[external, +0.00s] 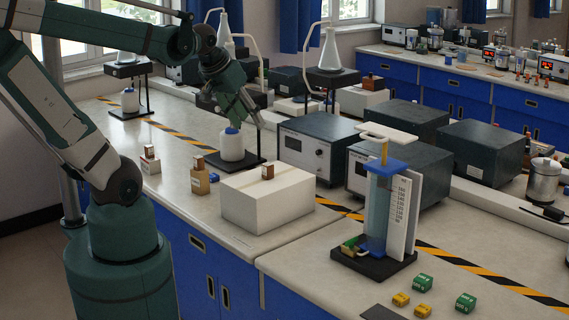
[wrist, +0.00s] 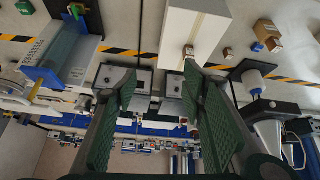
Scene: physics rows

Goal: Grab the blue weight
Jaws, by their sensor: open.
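A small blue block (external: 214,177), which looks like the blue weight, lies on the near bench between the brown bottle and the white box in the external view.
A white box (external: 267,198) with a small brown block on top stands beside the blue block. A scaled column stand (external: 385,210) and green and yellow weights occupy the right.

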